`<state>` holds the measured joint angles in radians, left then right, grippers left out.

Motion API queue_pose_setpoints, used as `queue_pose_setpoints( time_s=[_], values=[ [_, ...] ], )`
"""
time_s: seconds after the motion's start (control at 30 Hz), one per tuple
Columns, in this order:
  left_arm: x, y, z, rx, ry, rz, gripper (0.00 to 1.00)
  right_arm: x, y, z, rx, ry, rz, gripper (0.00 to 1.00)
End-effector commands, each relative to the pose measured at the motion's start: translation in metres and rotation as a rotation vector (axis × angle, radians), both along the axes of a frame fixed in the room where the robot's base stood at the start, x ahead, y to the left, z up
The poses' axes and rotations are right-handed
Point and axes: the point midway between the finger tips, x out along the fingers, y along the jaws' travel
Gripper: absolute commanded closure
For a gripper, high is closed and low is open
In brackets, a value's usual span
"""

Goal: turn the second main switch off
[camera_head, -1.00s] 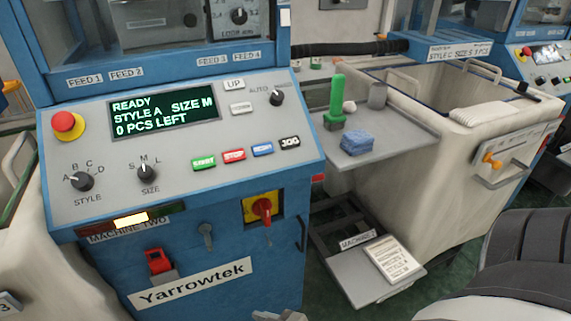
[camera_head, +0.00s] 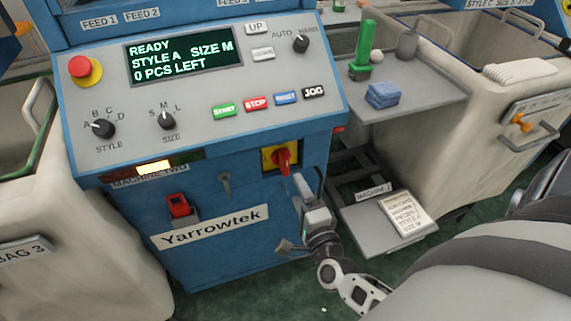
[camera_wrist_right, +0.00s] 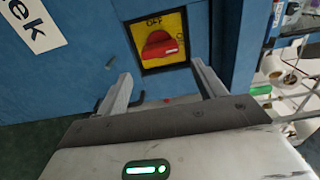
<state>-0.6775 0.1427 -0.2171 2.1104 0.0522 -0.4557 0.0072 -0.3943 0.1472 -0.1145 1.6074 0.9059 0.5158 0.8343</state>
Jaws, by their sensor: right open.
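The main switch (camera_head: 283,160) is a red rotary handle on a yellow plate, low on the front of the blue machine labelled MACHINE TWO. In the right wrist view the switch (camera_wrist_right: 158,46) lies ahead, with the word OFF at the plate's top and the red handle lying roughly across. My right gripper (camera_head: 308,177) is just right of and below the switch in the head view. In the right wrist view its fingers (camera_wrist_right: 160,76) are spread and empty, short of the switch, which appears between and beyond the tips. My left gripper is out of view.
The control panel with display (camera_head: 184,55) and a red emergency button (camera_head: 80,67) is above. A key (camera_head: 225,184) and a red padlock-like part (camera_head: 179,205) sit left of the switch. A shelf (camera_head: 425,95) and a lower tray (camera_head: 375,240) stand to the right.

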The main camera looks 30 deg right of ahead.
Motion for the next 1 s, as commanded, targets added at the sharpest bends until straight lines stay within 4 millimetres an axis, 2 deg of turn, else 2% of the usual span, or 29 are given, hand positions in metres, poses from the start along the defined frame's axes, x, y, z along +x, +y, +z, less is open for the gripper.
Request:
queue_pose_setpoints(
  time_s=[0.03, 0.2, 0.4, 0.6, 0.9, 1.0],
  values=[
    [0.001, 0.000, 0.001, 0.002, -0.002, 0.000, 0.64, 0.013, -0.003, 0.002, -0.002, -0.004, 0.000, 0.31],
    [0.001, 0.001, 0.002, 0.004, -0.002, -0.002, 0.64, 0.048, -0.012, 0.001, -0.002, -0.001, 0.000, 0.31],
    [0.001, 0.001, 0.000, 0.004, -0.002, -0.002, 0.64, 0.080, -0.019, 0.000, -0.002, -0.001, 0.001, 0.31],
    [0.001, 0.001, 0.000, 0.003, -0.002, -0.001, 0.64, 0.093, -0.022, 0.000, -0.002, 0.001, 0.003, 0.31],
    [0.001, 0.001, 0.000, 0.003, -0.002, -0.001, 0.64, 0.095, -0.022, 0.000, -0.002, 0.001, 0.003, 0.31],
    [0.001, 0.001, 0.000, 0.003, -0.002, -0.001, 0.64, 0.094, -0.022, 0.000, -0.003, 0.002, 0.003, 0.59]
  ],
)
